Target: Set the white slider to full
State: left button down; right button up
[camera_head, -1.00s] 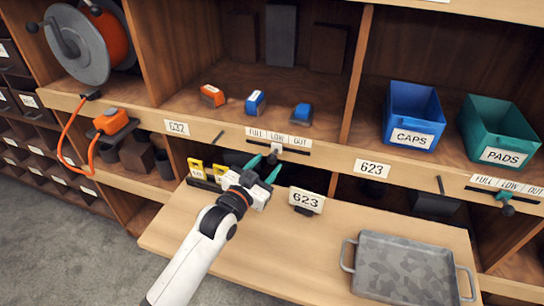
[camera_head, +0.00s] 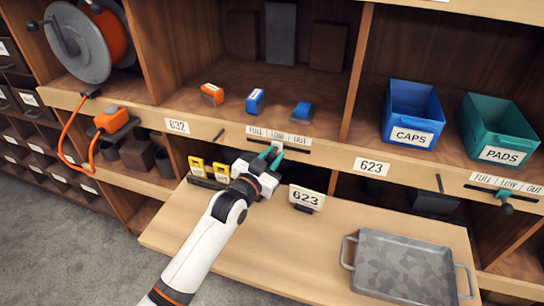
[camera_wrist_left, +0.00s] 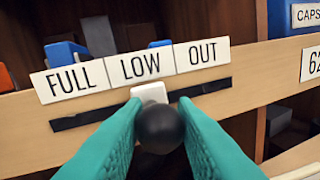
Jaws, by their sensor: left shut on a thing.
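The white slider (camera_wrist_left: 150,92) sits in a dark horizontal slot (camera_wrist_left: 76,120) on the wooden shelf edge, below the LOW label (camera_wrist_left: 140,66). FULL (camera_wrist_left: 78,79) is to its left and OUT (camera_wrist_left: 203,54) to its right. A black ball knob (camera_wrist_left: 160,129) sticks out from the slider towards the camera. The teal fingers of my left gripper (camera_wrist_left: 158,118) are on both sides of the knob, shut on the slider. In the head view my left gripper (camera_head: 271,154) reaches up to the slot; its fingers largely hide the slider. My right gripper is not in view.
A 623 sign (camera_head: 306,198) stands just right of the gripper, and yellow tags (camera_head: 196,167) stand to its left. A grey tray (camera_head: 405,268) lies on the pull-out board. A second slider, green (camera_head: 503,195), is at the far right.

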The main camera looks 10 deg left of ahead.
pick_arm(q)
jog(key=a, duration=0.4)
jog(key=w+a, duration=0.1)
jog(key=a, duration=0.1)
jog(key=shift+a, duration=0.3)
jog(key=shift+d, duration=0.15)
jog(key=c, duration=1.5)
grip_release()
jog(key=shift+c, duration=0.2)
jog(key=o, duration=0.3)
jog(key=shift+a, duration=0.25)
jog(key=shift+o, duration=0.2)
jog(key=shift+d, duration=0.1)
